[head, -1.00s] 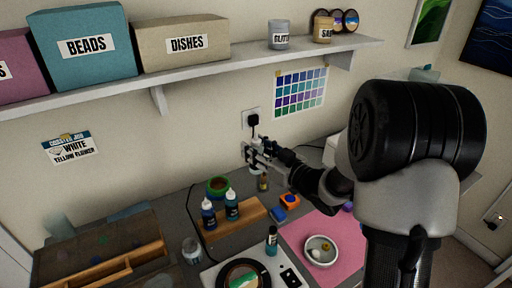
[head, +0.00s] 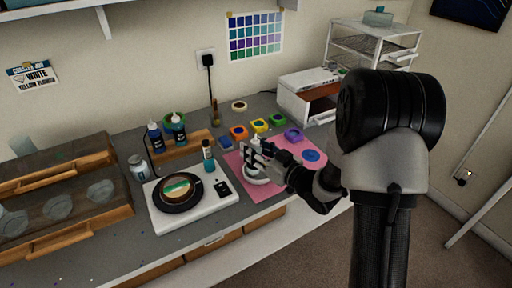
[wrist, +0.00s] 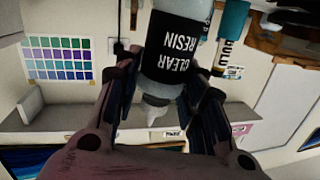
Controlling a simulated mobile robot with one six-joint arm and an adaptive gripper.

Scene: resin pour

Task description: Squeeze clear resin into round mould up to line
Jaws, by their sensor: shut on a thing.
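My gripper (head: 262,158) is over the pink mat (head: 285,187) in the head view. In the wrist view its fingers (wrist: 168,100) are shut on a clear resin bottle (wrist: 172,60), with a black label and a pale nozzle. That view appears upside down, so the bottle looks upright. In the head view my gripper largely hides it. A white round dish (head: 257,180) sits just below my gripper, partly hidden; its contents and any line are unclear. A dark round dish (head: 168,206) with a wooden, green-striped piece sits on a white scale. I cannot tell which is the mould.
The white scale (head: 216,212) stands left of the mat, with a small teal bottle (head: 209,160) behind it. Two dropper bottles (head: 155,139) stand in a wooden rack. Small coloured pieces (head: 238,132) line the back. A white box (head: 306,92) stands at the back right.

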